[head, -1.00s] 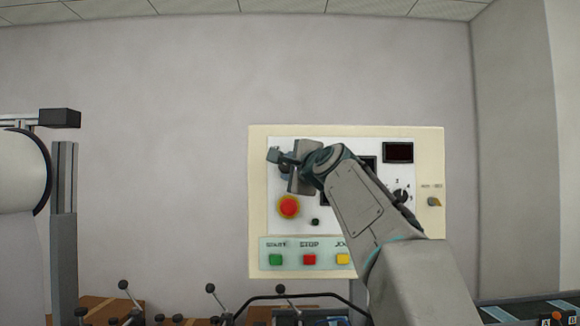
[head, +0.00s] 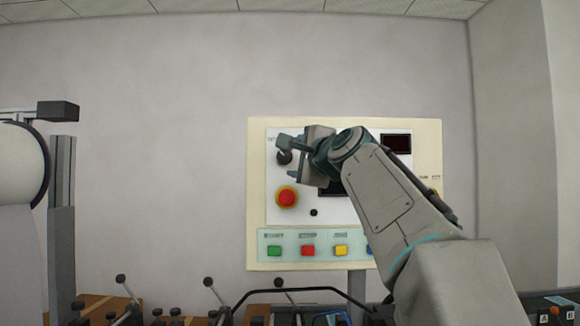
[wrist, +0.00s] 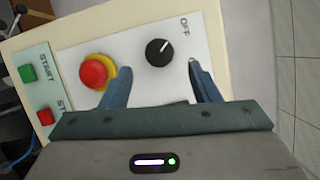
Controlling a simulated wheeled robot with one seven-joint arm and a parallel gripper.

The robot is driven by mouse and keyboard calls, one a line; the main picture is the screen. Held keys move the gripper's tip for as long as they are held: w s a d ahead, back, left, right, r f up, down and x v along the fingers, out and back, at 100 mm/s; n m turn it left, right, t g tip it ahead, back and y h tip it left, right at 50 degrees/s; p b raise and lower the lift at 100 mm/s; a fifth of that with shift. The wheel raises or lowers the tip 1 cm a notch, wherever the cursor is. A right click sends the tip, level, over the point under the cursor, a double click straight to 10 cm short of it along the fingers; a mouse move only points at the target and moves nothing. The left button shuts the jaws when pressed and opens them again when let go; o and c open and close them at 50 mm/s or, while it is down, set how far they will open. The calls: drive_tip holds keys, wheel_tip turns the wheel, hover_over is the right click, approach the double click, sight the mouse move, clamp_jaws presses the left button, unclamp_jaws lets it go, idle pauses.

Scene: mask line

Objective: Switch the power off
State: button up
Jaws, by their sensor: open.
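A black rotary knob (wrist: 159,52) with a white mark sits on the white face of the control panel (wrist: 80,45). In the wrist view the mark points up and right, roughly toward the printed word OFF (wrist: 184,25). The knob also shows in the head view (head: 284,157), at the panel's upper left. My gripper (wrist: 158,67) is open and empty, one finger on each side of the knob in the wrist view. The head view also shows my gripper (head: 286,155) in front of the knob. I cannot tell any contact.
A red emergency button (head: 287,197) with a yellow collar is just below the knob, near one finger in the wrist view. Green (head: 274,251), red (head: 308,251) and yellow (head: 341,251) buttons line the panel's bottom. Levers (head: 128,287) stand below. My arm covers the panel's right part.

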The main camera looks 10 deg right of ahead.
drive_tip(key=b+v, duration=0.2)
drive_tip(key=v, duration=0.6)
drive_tip(key=shift+s, duration=0.2)
